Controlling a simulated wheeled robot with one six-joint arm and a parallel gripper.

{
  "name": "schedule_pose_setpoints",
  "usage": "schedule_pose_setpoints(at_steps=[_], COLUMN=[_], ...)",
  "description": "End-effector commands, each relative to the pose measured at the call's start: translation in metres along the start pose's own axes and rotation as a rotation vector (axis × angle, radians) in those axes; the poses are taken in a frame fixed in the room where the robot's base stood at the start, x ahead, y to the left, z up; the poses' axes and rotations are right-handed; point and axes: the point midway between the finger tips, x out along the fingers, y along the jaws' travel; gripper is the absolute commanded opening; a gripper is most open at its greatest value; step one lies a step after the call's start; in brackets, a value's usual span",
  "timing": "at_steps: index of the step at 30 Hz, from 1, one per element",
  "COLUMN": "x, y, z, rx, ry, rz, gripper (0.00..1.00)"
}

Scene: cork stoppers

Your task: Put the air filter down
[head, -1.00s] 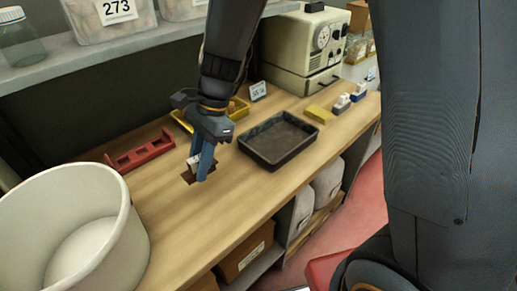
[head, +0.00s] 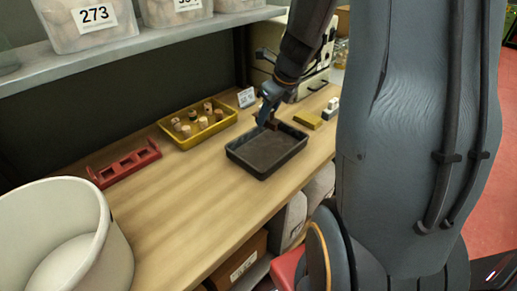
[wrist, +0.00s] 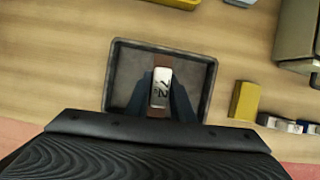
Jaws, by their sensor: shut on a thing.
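My gripper (head: 264,112) is shut on a small brown piece (head: 272,123) with a pale, metal-like top. In the wrist view this piece (wrist: 160,88) sits between my two blue fingers, and dark digits show on its top. I cannot tell from its look that it is an air filter. The gripper holds it over the far part of a black rectangular tray (head: 238,157). The tray also shows in the wrist view (wrist: 212,85), and its visible floor is empty. Whether the piece touches the tray floor is unclear.
A yellow tray (head: 166,129) with several corks and a red slotted rack (head: 125,164) stand to the left. A large cream bin (head: 112,225) is at the front left. A yellow block (head: 308,120) lies right of the black tray. The bench front is clear.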

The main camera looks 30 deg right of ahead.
Motion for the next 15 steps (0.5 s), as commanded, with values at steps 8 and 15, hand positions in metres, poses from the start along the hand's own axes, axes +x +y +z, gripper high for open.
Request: schedule_pose_setpoints(at_steps=[8,15], x=[0.021,0.055], y=[-0.007,-0.002], z=[-0.012,-0.021], rx=[0.057,0.042], ry=[-0.003,-0.004], rz=[-0.016,-0.014], gripper=[0.00,0.00])
